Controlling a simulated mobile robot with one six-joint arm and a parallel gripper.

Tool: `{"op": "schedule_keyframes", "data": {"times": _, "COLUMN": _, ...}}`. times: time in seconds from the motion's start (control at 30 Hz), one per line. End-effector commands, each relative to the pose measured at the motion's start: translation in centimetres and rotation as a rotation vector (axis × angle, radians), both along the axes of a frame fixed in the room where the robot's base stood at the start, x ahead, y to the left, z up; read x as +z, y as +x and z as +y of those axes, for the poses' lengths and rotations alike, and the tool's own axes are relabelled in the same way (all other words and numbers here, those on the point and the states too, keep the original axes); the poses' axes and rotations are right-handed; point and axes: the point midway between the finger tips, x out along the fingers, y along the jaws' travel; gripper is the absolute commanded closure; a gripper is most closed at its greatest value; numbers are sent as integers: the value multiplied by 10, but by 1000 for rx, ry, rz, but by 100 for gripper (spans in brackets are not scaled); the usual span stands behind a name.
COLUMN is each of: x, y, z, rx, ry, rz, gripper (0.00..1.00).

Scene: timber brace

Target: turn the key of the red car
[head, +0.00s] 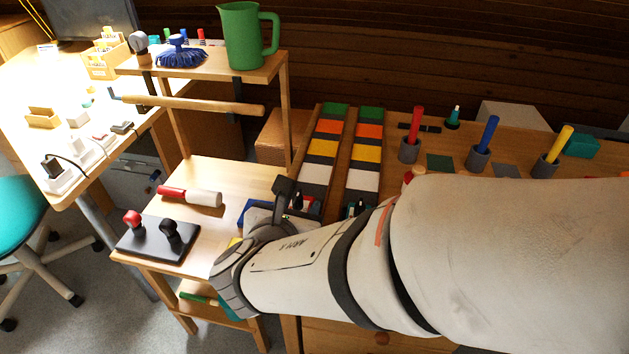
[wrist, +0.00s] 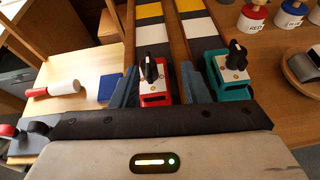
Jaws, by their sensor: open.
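The red car (wrist: 154,96) shows in the wrist view with a black key (wrist: 151,70) standing up from its pale top plate. My gripper (wrist: 158,72) is open, one blue-grey finger on each side of the red car and its key. I cannot tell whether either finger touches the car. A teal car (wrist: 237,88) with a similar black key (wrist: 235,54) stands just to the right, beyond the right finger. In the head view my wrist and gripper (head: 292,195) hide most of the red car.
Lanes of coloured tiles (head: 325,149) run behind the cars. Cups with red, blue and yellow handles (head: 478,158) stand to the right. A board with red and black knobs (head: 157,240) and a red-and-white roller (head: 190,196) lie left. A shelf with a green jug (head: 241,38) stands behind.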

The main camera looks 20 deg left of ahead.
Motion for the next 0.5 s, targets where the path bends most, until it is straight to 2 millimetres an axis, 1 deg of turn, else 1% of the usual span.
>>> {"op": "schedule_keyframes", "data": {"times": 0.03, "x": -3, "y": -4, "z": 7, "rx": 32, "ry": -16, "rz": -12, "gripper": 59}}
{"op": "schedule_keyframes", "data": {"times": 0.17, "x": -5, "y": -3, "z": 15, "rx": 64, "ry": -34, "rz": -26, "gripper": 59}}
{"op": "schedule_keyframes", "data": {"times": 0.27, "x": -10, "y": 7, "z": 16, "rx": 62, "ry": -35, "rz": -27, "gripper": 59}}
{"op": "schedule_keyframes", "data": {"times": 0.5, "x": -25, "y": 43, "z": 19, "rx": 59, "ry": -33, "rz": -25, "gripper": 59}}
